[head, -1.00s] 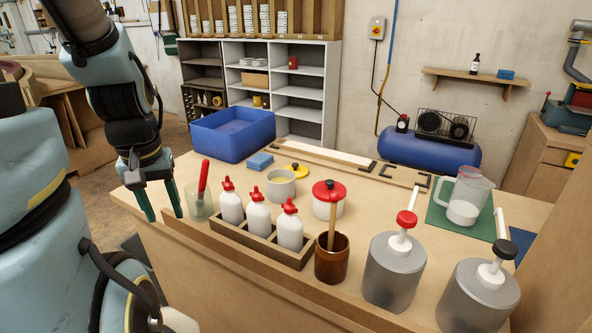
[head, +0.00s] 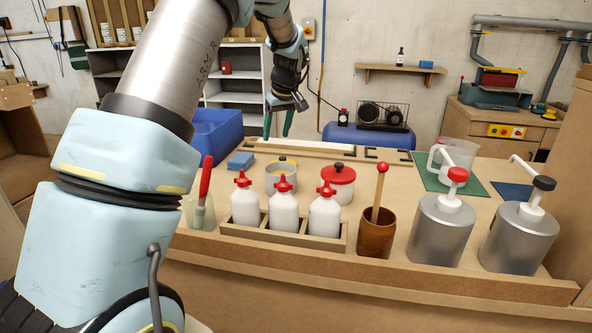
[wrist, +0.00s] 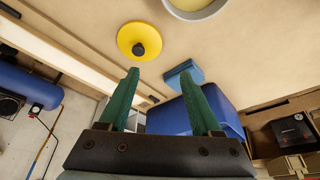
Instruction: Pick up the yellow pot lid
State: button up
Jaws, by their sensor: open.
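The yellow pot lid (wrist: 126,43) with a black knob lies on the bench, seen whole in the wrist view. In the head view only a thin yellow part of the lid (head: 286,159) shows behind the grey pot (head: 280,182). The pot also shows at the top edge of the wrist view (wrist: 197,10), apart from the lid, with pale yellow contents. My gripper (head: 277,134) is open and empty, above the back of the bench. In the wrist view its green fingertips (wrist: 160,74) are below the lid in the picture and do not touch it.
A blue sponge-like block (head: 241,161) and a blue bin (head: 216,135) are left of the pot. A red-lidded white pot (head: 338,190) stands to its right. White bottles (head: 284,208) in a wooden rack stand in front. Wooden strips (head: 330,150) lie behind.

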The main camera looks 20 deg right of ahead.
aim_at(283, 157)
jog(key=shift+t, duration=0.3)
jog(key=w+d+f, duration=0.1)
jog(key=w+d+f+p, duration=0.1)
jog(key=f, duration=0.1)
jog(key=w+d+f, duration=0.1)
jog(key=shift+d+f, duration=0.4)
jog(key=shift+p+x, duration=1.4)
jog(key=shift+x, duration=1.5)
jog(key=shift+s+a+f, duration=0.1)
jog(key=shift+s+a, duration=0.05)
jog(key=shift+s, duration=0.05)
grip_shut()
